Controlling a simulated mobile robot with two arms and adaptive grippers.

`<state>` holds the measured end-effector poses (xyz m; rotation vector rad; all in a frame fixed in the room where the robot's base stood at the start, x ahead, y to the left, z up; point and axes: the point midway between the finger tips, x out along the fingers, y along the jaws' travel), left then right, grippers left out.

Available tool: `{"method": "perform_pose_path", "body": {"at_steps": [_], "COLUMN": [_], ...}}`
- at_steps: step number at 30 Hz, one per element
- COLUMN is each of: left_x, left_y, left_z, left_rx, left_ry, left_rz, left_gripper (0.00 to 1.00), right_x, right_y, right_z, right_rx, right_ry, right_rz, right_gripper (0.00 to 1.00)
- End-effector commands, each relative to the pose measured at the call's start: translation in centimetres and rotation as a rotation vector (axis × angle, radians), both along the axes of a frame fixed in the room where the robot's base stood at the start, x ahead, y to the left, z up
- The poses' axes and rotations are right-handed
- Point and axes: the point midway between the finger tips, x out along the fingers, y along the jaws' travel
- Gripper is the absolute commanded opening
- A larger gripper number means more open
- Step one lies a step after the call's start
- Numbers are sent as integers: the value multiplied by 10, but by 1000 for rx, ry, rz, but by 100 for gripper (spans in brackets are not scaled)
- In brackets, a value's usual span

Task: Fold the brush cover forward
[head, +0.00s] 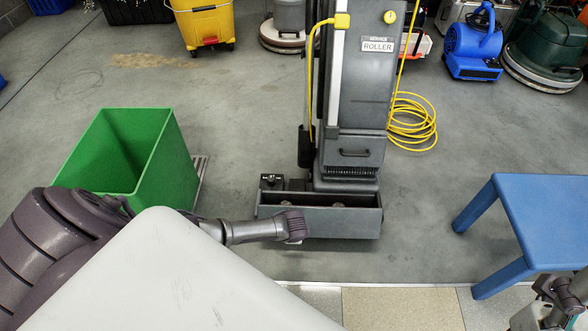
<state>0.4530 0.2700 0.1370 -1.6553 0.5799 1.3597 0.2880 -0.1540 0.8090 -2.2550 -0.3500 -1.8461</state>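The floor machine (362,100), a tall grey unit labelled "ROLLER", stands upright in the middle of the head view. At its base is the wide grey brush cover (345,222). Its front wall stands upright, and a dark recess with small light round parts shows behind the top edge. My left gripper (296,227) is in front of the cover's left half and overlaps it in the view. I cannot tell whether it touches the cover or whether its fingers are apart. My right gripper (556,290) is at the lower right edge, far from the machine, its finger state unclear.
A green open bin (135,155) stands left of the machine, near my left arm. A blue table (545,215) stands at the right. A yellow cable (412,125) lies coiled behind the machine. A blue blower (473,45) stands at the back right. The floor between machine and table is clear.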

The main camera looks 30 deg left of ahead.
Motion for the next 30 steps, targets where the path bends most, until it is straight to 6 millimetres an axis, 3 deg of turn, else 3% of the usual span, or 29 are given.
{"method": "perform_pose_path", "body": {"at_steps": [21, 22, 27, 30], "left_x": [-6, -5, -6, -6], "left_y": [-3, -3, -3, -3], "left_z": [-7, -7, -7, -7], "left_rx": [1, 1, 1, 1], "left_ry": [-3, -3, -2, -2], "left_rz": [0, 0, 0, 0], "left_gripper": [0, 11, 37, 37], "right_x": [-1, -1, -1, -1], "right_y": [0, 0, 0, 0], "right_z": [1, 1, 1, 1], "right_rx": [0, 0, 0, 0], "right_ry": [10, 10, 10, 10], "right_rz": [0, 0, 0, 0], "right_gripper": [66, 66, 66, 66]}}
